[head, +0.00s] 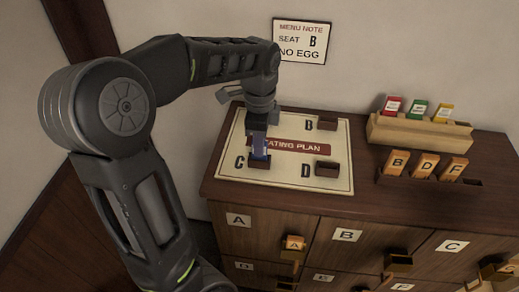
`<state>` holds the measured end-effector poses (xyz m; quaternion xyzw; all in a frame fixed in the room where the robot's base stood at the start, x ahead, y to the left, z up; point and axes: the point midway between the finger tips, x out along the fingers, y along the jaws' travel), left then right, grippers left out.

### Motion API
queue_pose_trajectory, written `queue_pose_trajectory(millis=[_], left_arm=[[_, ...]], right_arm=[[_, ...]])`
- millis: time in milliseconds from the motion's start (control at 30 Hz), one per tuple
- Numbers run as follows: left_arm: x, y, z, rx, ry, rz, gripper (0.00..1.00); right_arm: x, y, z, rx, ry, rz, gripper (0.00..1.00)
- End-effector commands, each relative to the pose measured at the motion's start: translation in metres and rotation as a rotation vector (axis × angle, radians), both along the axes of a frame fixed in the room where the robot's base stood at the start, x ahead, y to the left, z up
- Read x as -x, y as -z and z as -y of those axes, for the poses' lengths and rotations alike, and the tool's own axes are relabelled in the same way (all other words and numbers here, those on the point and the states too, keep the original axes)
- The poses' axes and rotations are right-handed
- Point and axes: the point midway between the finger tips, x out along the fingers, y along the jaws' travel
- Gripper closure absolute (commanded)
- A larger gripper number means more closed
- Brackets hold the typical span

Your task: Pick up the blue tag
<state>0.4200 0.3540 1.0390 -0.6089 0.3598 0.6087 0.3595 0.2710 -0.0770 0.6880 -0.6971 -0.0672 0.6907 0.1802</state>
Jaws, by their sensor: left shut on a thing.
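The blue tag (260,149) is upright at the left part of the seating plan board (229,163). My left gripper (260,132) comes down from above and is shut on the tag's upper end. The tag's lower end is at the small dark holder (258,166) beside the letter C; I cannot tell whether it sits in the holder or just above it. The gripper hides the tag's top. My right gripper is not in view.
Two more dark holders, upper right (326,124) and lower right (327,169), look empty. A wooden rack (419,133) holds red, green and yellow tags. A dark rack (428,184) holds orange tags B, D and F. Lettered drawers (270,233) lie below; a menu note (301,41) hangs behind.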

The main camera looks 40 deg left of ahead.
Motion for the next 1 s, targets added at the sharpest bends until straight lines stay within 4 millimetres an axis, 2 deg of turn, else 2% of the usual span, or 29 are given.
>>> queue_pose_trajectory(millis=[167, 267, 567, 633, 800, 1000], left_arm=[[-0.001, -0.005, 0.000, 0.000, 0.000, 0.001, 1.00], [-0.001, -0.015, 0.000, -0.001, 0.000, 0.003, 1.00], [-0.001, -0.073, 0.000, 0.000, 0.000, 0.004, 1.00], [0.000, -0.092, 0.000, 0.000, 0.000, 0.001, 1.00], [0.000, -0.101, 0.000, 0.000, 0.000, 0.000, 1.00], [0.000, -0.100, 0.000, 0.000, 0.000, 0.000, 1.00]], right_arm=[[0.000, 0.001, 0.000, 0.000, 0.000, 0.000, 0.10], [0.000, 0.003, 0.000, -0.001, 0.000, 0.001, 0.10], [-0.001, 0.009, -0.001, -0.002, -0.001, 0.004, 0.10], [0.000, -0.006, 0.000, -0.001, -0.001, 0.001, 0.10], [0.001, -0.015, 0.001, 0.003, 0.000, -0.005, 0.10], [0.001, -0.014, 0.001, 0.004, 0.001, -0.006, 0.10]])
